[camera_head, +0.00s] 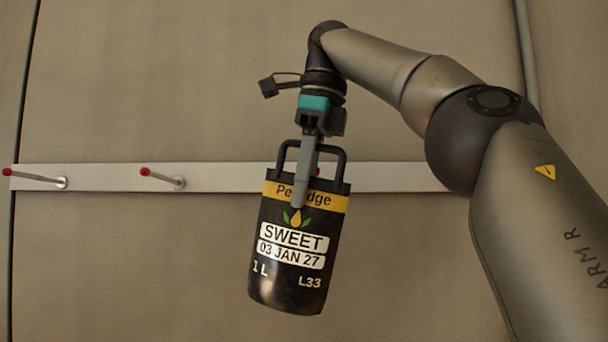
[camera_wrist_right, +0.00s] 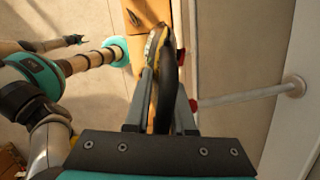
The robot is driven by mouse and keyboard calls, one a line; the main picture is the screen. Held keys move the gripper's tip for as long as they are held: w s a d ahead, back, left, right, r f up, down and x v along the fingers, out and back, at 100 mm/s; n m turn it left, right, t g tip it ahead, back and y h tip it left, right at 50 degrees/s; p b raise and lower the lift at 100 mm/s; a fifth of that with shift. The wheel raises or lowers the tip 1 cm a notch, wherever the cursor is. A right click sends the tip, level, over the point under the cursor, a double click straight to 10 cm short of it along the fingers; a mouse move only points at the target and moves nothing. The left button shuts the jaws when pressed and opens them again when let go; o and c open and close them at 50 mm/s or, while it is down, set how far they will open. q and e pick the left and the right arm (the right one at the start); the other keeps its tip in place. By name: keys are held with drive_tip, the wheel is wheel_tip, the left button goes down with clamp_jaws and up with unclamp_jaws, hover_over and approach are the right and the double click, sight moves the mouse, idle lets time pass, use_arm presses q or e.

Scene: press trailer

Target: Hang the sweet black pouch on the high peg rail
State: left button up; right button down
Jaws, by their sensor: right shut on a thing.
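The black pouch (camera_head: 288,262) has a yellow band, a "SWEET" label and a black loop handle on top. My right gripper (camera_head: 300,195) is shut on its upper part and holds it upright, slightly tilted, in front of the rail. In the right wrist view, the pouch (camera_wrist_right: 168,75) is seen edge-on between the fingers. The pale peg rail (camera_head: 222,177) runs across the wall. One red peg tip (camera_head: 317,171) shows within the handle loop's outline; the wrist view shows a peg (camera_wrist_right: 245,96) beside the gripper. I cannot tell whether the handle is around it.
Two red-tipped pegs (camera_head: 163,177) (camera_head: 36,178) on the left are bare. In the wrist view, my other arm appears at the left, its small dark gripper (camera_wrist_right: 75,40) too small to judge. An orange-brown surface (camera_wrist_right: 145,12) lies beyond. The wall below the rail is clear.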

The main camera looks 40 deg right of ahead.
use_arm(q)
drive_tip(key=shift+w+d+f, duration=0.2)
drive_tip(key=shift+w, duration=0.15)
use_arm(e)
drive_tip(key=shift+w+d+f+m, duration=0.15)
drive_tip(key=shift+w+d+f, duration=0.15)
drive_tip(key=shift+d, duration=0.1)
drive_tip(key=shift+w+d+f+m, duration=0.15)
drive_tip(key=shift+w+d, duration=0.1)
drive_tip(key=shift+d, duration=0.15)
use_arm(q)
drive_tip(key=shift+w+d+r, duration=0.1)
drive_tip(key=shift+w+d, duration=0.2)
drive_tip(key=shift+w, duration=0.15)
use_arm(e)
drive_tip(key=shift+s+a, duration=0.45)
drive_tip(key=shift+a, duration=0.15)
idle(0.4)
